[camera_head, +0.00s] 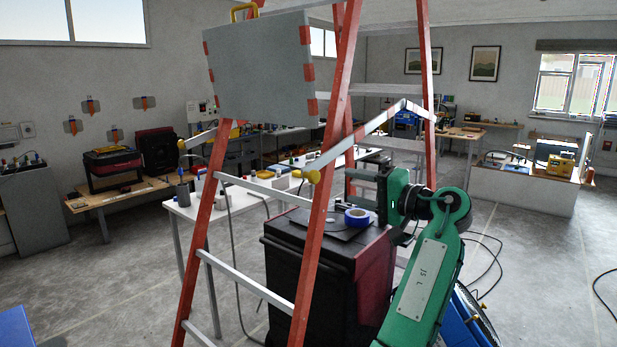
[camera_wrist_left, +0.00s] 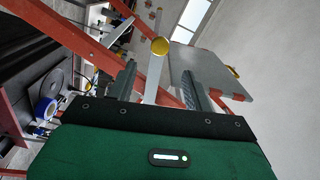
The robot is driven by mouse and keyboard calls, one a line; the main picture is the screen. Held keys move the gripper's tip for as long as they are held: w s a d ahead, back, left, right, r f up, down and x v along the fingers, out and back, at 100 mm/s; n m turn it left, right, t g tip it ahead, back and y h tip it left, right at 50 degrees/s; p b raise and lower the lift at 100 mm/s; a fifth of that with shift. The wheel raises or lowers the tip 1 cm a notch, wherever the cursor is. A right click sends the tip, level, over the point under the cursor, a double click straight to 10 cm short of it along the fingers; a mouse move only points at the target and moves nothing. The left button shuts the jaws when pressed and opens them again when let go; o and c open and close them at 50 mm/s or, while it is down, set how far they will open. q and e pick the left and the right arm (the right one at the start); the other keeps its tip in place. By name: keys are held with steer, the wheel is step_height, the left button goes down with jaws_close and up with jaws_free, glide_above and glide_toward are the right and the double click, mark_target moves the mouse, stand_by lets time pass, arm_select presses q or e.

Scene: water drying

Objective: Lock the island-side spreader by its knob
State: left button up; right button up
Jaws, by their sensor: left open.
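An orange stepladder (camera_head: 326,185) with pale rungs stands open in the middle. A pale spreader bar (camera_head: 362,139) runs up from a yellow knob (camera_head: 313,176) on the near leg to a raised bend. A second yellow knob (camera_head: 181,145) is on the other side; I cannot tell which side faces the island. My left gripper (camera_head: 352,188) is open, right of the near knob and apart from it. In the left wrist view a yellow knob (camera_wrist_left: 160,46) at a pale bar's end appears between the spread fingers (camera_wrist_left: 157,68), beyond their tips. My right gripper is out of view.
A black bin-like box (camera_head: 310,268) with blue tape (camera_head: 357,217) on top stands behind the ladder, near my arm. A grey panel (camera_head: 260,70) covers the ladder's top. A white table (camera_head: 240,196) stands behind. Cables lie on the open floor at right.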

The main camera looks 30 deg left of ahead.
mark_target(317, 178)
arm_select(q)
steer(key=a, duration=0.2)
steer(key=a+p, duration=0.1)
steer(key=a, duration=0.2)
steer(key=a+p, duration=0.1)
steer(key=a, duration=0.1)
steer(key=shift+w+a+r, duration=0.15)
steer(key=shift+w+a, duration=0.15)
steer(key=shift+a, duration=0.05)
steer(key=a, duration=0.1)
steer(key=a+p, duration=0.1)
steer(key=a, duration=0.3)
steer(key=shift+w+a+p, duration=0.1)
steer(key=shift+w+p, duration=0.15)
steer(key=shift+p, duration=0.15)
steer(key=shift+a+f, duration=0.2)
steer(key=shift+a, duration=0.2)
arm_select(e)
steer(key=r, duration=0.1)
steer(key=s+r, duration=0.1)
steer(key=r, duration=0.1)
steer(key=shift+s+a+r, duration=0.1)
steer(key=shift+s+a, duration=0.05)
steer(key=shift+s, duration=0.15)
